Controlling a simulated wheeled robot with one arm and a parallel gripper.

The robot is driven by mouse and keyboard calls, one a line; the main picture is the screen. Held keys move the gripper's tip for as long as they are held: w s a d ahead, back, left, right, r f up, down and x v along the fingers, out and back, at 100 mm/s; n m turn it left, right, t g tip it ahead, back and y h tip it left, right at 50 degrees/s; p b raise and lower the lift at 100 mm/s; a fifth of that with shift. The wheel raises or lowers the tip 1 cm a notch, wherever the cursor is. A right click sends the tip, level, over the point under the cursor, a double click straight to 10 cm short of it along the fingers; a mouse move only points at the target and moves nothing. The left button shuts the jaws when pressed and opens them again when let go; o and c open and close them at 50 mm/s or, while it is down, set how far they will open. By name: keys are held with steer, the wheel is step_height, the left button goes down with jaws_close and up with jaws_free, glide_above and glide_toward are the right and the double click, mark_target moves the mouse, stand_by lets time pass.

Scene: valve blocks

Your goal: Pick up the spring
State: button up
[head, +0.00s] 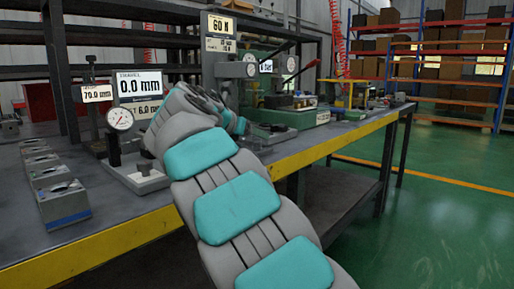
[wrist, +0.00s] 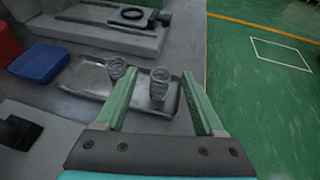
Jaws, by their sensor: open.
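In the wrist view, two grey coil springs stand upright on a shallow metal tray (wrist: 84,90). One spring (wrist: 159,86) appears in the gap between the two green fingers of my gripper (wrist: 159,75). The other spring (wrist: 116,68) is just left of the left fingertip, partly overlapped by it. My gripper is open, with a finger on each side of the nearer spring and no visible contact. I cannot tell how far above the tray the fingertips are. In the head view, my arm hides the springs and the fingers.
A blue block (wrist: 40,62) and a grey fixture with a black ring (wrist: 132,14) lie near the tray. The workbench (head: 110,228) carries dial gauges (head: 119,118) and several valve blocks (head: 62,204). The bench edge is close right of the tray, with open green floor (wrist: 250,95) beyond.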

steer(key=x, duration=0.2)
steer(key=shift+w+d+f, duration=0.2)
steer(key=shift+f, duration=0.05)
steer(key=shift+c, duration=0.2)
jaws_close()
